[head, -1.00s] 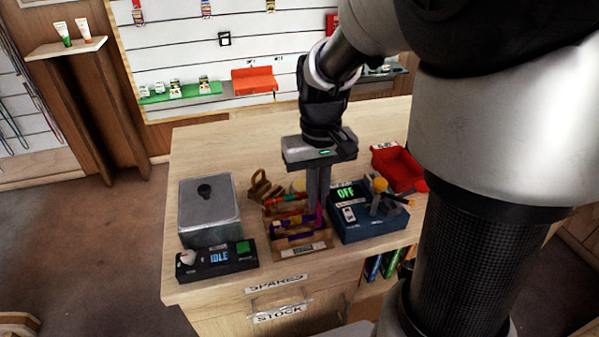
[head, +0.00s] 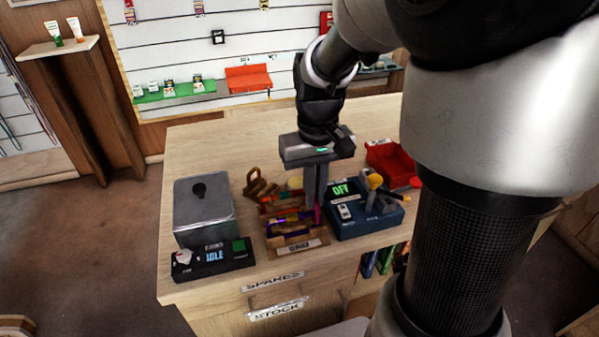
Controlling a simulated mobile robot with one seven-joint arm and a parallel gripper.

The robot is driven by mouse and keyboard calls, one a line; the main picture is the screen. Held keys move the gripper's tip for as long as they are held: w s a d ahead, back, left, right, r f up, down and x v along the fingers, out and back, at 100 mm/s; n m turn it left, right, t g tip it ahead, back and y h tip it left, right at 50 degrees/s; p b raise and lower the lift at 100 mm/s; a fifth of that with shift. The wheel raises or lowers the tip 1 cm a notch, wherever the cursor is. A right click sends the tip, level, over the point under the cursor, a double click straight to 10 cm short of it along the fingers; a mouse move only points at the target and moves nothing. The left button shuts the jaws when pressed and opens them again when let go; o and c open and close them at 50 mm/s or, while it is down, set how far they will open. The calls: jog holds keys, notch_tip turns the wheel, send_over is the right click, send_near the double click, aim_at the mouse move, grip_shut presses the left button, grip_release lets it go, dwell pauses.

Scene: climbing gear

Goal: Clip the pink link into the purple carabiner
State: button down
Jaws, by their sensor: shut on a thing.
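A wooden rack (head: 290,251) on the counter holds several coloured carabiners. The purple carabiner (head: 292,218) lies among them, small and partly covered by its neighbours. Whether its gate is open cannot be made out. My gripper (head: 316,203) points straight down at the rack's right end. It is shut on a thin pink piece, which looks like the pink link (head: 318,213), close beside the purple carabiner. I cannot tell whether the two touch or are joined. The fingers hide part of the link.
Left of the rack are a lidded metal box (head: 204,215) and a black unit reading IDLE (head: 213,260). A blue device reading OFF (head: 364,222) stands close on the right. A red bin (head: 388,165) is behind it. The back of the counter is clear.

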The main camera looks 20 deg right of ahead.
jog(key=c, duration=1.6)
grip_release()
jog(key=shift+r, duration=0.2)
jog(key=shift+r+p, duration=0.2)
jog(key=shift+p, duration=0.2)
jog(key=shift+d, duration=0.1)
jog(key=shift+d, duration=1.95)
